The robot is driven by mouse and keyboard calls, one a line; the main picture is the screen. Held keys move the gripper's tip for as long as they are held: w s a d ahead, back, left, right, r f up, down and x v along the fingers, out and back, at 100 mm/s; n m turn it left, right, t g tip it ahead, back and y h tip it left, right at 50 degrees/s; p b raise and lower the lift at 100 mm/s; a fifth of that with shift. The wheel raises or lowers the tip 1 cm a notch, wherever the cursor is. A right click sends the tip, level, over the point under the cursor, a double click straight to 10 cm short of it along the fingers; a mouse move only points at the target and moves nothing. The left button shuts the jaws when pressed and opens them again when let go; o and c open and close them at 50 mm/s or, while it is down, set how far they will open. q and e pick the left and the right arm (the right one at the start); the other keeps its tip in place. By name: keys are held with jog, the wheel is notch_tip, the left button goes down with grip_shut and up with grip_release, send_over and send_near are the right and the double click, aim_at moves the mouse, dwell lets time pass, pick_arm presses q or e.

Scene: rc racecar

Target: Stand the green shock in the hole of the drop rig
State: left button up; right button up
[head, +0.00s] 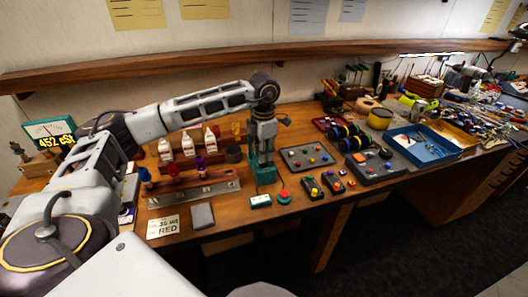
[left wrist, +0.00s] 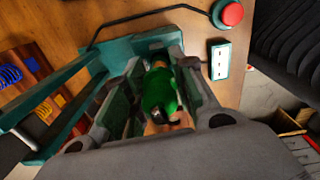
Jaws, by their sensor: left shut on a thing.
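The green shock (left wrist: 162,92) sits between the fingers of my left gripper (left wrist: 155,100) in the left wrist view. In the head view my left gripper (head: 266,158) points down at the teal drop rig (head: 265,178), near the table's front edge. The rig's teal frame (left wrist: 112,52) shows beside and behind the fingers in the left wrist view. The rig's hole and the shock's lower end are hidden, so I cannot tell whether they meet. My right gripper is not in view.
A red button (head: 284,196) and a small white-faced box (head: 260,201) stand just in front of the rig. A wooden rack (head: 185,170) with coloured shocks stands left of it. A grey tray (head: 307,158) lies to its right.

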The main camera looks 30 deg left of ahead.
pick_arm(q)
jog(key=shift+f+b, duration=0.35)
jog(key=shift+f, duration=0.2)
jog(key=o, duration=1.1)
jog(key=shift+r, duration=0.1)
jog(key=shift+r, duration=5.9)
notch_tip(320, 180, up, 9)
jog(key=p, duration=0.9)
jog(key=shift+r, duration=0.15)
jog(key=shift+r+p, duration=0.45)
jog(key=shift+p, duration=0.1)
